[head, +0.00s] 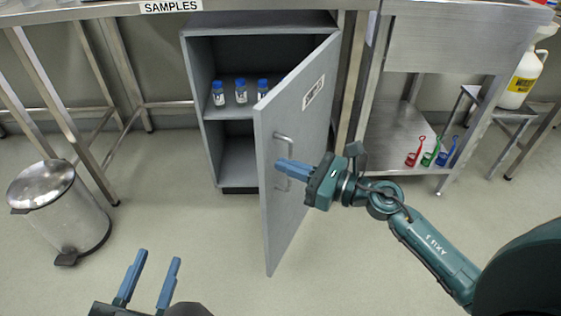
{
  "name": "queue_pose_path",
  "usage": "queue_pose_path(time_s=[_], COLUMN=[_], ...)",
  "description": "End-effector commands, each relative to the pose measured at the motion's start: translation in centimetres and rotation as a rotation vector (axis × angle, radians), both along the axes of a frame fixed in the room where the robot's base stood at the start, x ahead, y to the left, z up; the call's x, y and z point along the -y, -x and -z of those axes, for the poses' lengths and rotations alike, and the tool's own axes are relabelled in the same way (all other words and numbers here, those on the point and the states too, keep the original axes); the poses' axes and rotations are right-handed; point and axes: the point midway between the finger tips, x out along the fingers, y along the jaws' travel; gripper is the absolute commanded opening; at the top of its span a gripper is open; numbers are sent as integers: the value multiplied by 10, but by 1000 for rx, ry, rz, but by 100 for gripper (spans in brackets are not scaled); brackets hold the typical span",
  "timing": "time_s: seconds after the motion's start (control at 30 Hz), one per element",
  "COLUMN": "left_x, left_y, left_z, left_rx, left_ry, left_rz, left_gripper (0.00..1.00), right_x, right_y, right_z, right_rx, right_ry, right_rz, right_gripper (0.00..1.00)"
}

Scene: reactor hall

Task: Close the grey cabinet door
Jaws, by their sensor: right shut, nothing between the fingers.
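The grey cabinet (196,90) stands under the steel table. Its grey door (308,136) is hinged on the right and swung wide open towards me. The door's outer face, with a label and a metal handle (284,160), faces right. My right gripper (278,168) is shut and empty, with its fingertips at the handle on the outer face; I cannot tell whether they touch it. The fingers hide part of the handle. My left gripper (152,270) is open and empty, low in front and left of the door, away from the cabinet.
Several blue-capped vials (241,92) stand on the cabinet's upper shelf. A steel pedal bin (62,208) stands at the left. Red, green and blue scoops (430,156) lie on a low shelf at right. A white jug (522,78) stands beyond. The floor before the cabinet is clear.

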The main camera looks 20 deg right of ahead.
Motion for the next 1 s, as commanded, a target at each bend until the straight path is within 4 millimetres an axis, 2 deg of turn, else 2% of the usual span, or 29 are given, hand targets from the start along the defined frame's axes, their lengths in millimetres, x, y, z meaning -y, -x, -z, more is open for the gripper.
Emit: queue_pose_path(time_s=[0.2,0.77,1.0], left_x=[0,-1,-9], left_y=[0,0,-4], left_z=[0,-2,-6], left_rx=[0,-10,-121], left_ry=[-3,-5,-20], left_rz=[-1,-4,-46], left_gripper=[36,36,36], right_x=[-13,-18,-36], right_y=[-14,-19,-40], right_z=[0,-1,-4], right_rx=[1,-3,-6], right_ry=[-1,-3,-8], right_rz=[1,12,76], right_gripper=[0,0,0])
